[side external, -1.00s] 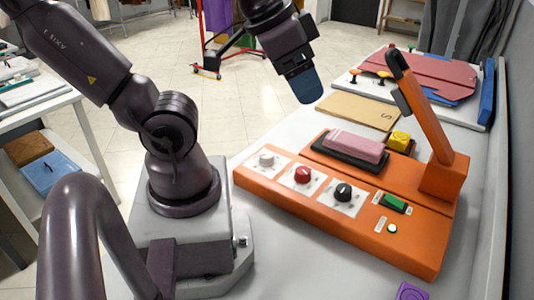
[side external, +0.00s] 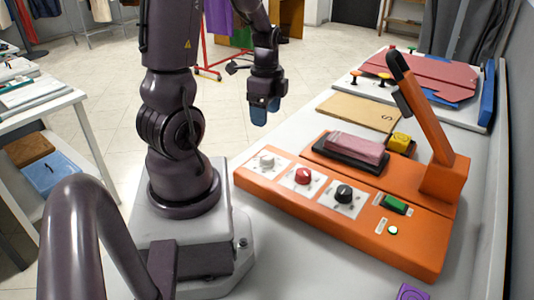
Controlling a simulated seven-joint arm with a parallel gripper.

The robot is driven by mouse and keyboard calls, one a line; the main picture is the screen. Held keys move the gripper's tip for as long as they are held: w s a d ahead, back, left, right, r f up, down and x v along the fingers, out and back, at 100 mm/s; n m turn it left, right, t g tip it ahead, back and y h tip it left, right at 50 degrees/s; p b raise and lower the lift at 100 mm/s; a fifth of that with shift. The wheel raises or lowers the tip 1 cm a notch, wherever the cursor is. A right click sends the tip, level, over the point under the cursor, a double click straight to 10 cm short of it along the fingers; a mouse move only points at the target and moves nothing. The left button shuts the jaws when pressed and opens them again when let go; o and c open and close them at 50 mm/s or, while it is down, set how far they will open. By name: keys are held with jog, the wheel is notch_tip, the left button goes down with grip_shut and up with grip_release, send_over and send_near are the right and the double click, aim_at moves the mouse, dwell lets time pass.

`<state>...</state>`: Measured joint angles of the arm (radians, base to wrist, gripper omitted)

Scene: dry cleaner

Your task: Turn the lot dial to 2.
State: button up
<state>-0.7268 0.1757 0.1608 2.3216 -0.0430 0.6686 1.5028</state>
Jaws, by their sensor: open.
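An orange machine (side external: 330,210) stands on the white table with three dials in a row on its near-left face. The dials are white (side external: 266,161), red (side external: 302,176) and black (side external: 344,193), each on a white plate. Their labels are too small to read, so I cannot tell which is the lot dial or where each points. My gripper (side external: 260,114) has blue fingertips pointing down. It is in the air up and left of the white dial, apart from the machine. It is open and holds nothing that I can see.
The machine has an orange raised arm (side external: 425,120), a green switch (side external: 395,204), a pink block (side external: 355,148) on a black pad and a yellow block (side external: 400,142). A tan board (side external: 360,110) lies behind. A purple item (side external: 411,292) lies at the near edge.

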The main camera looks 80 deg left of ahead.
aim_at(267, 155)
notch_tip(267, 155, down, 13)
jog(key=shift+w+a+r+m, duration=0.1)
jog(key=shift+w+m, duration=0.05)
jog(key=shift+m, duration=1.05)
jog(key=c, duration=0.9)
